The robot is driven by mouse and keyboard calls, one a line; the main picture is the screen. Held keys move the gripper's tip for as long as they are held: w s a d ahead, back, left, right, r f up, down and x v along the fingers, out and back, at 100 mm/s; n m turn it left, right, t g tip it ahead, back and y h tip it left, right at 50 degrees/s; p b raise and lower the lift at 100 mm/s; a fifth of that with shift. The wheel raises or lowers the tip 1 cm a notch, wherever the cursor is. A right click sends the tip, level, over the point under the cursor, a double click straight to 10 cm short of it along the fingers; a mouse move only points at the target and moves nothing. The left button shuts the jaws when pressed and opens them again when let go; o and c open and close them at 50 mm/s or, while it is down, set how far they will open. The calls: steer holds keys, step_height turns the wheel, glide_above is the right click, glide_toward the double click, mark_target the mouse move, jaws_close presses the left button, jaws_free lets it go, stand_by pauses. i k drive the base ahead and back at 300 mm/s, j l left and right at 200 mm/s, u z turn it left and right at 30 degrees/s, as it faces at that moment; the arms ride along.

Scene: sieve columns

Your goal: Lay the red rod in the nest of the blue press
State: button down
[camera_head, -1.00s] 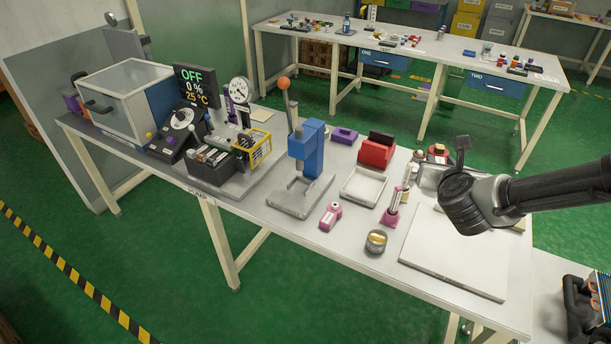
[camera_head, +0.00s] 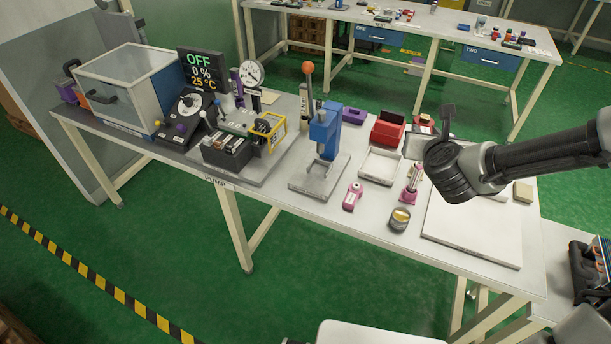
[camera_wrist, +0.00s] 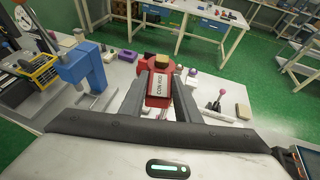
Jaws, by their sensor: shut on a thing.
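The red rod (camera_wrist: 158,92), a red piece with a white label, lies between the two dark fingers of my gripper (camera_wrist: 160,74) in the wrist view. The gripper is shut on it. In the head view my gripper (camera_head: 448,116) is in the air over the right part of the bench; the rod cannot be made out there.
The bench holds a red box (camera_head: 388,130), a pale tray (camera_head: 380,166), a pink part (camera_head: 352,196), a round tin (camera_head: 400,219) and a white board (camera_head: 474,228). A pump unit (camera_head: 228,152) stands left of the press. Open air lies between gripper and press.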

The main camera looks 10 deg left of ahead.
mark_target(316, 176)
steer(key=k+j+z, duration=0.15)
steer(key=j, duration=1.3)
steer(key=i+j+z, duration=0.15)
steer(key=j, duration=0.35)
steer(key=i+j+z, duration=0.1)
steer(key=j, duration=0.5)
steer(key=i+j+z, duration=0.1)
steer(key=j, duration=0.45)
